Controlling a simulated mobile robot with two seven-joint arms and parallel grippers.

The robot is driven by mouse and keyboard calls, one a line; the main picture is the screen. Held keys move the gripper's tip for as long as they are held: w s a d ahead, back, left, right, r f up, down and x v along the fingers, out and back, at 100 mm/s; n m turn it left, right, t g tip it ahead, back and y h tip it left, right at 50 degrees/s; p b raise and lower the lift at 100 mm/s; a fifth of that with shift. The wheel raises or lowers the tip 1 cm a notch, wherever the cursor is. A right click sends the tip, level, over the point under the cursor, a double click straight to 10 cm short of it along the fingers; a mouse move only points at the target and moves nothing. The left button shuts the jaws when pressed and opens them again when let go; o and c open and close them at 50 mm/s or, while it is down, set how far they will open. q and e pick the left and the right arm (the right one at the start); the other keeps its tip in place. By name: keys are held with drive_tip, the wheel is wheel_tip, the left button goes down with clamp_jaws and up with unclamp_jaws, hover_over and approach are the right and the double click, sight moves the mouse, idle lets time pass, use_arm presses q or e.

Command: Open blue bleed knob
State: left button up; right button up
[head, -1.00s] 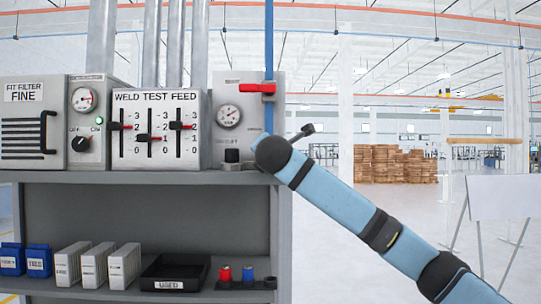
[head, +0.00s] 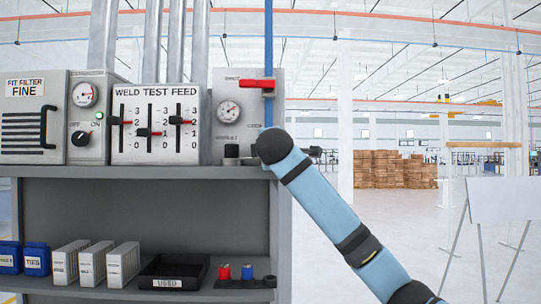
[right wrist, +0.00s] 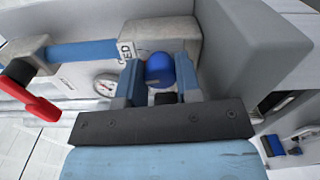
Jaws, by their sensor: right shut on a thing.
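The blue bleed knob (right wrist: 159,70) shows in the right wrist view as a rounded blue cap on the grey housing. My right gripper (right wrist: 158,84) has one finger on each side of it and is shut on it. In the head view, my right arm (head: 325,200) reaches up to the right edge of the gauge panel (head: 222,82). The knob and my fingers cannot be made out there. My left gripper is not in view.
A red lever (head: 257,84) sits on the blue vertical pipe (head: 268,45) above my arm. Slider box (head: 160,150) and filter box (head: 30,85) stand left on the grey shelf (head: 130,171). Below are white boxes (head: 90,262) and a black tray (head: 173,268).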

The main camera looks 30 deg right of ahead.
drive_tip(key=m, duration=0.1)
drive_tip(key=m+b, duration=0.1)
drive_tip(key=m, duration=0.1)
drive_tip(key=shift+a+f+m, duration=0.1)
drive_tip(key=shift+f+m, duration=0.15)
drive_tip(key=shift+m, duration=0.15)
drive_tip(key=m+b, duration=0.1)
drive_tip(key=m, duration=0.3)
drive_tip(key=shift+m+b, duration=0.55)
drive_tip(key=shift+m, duration=0.65)
drive_tip(key=shift+r, duration=0.1)
drive_tip(key=o, duration=0.6)
drive_tip(key=shift+o, duration=0.2)
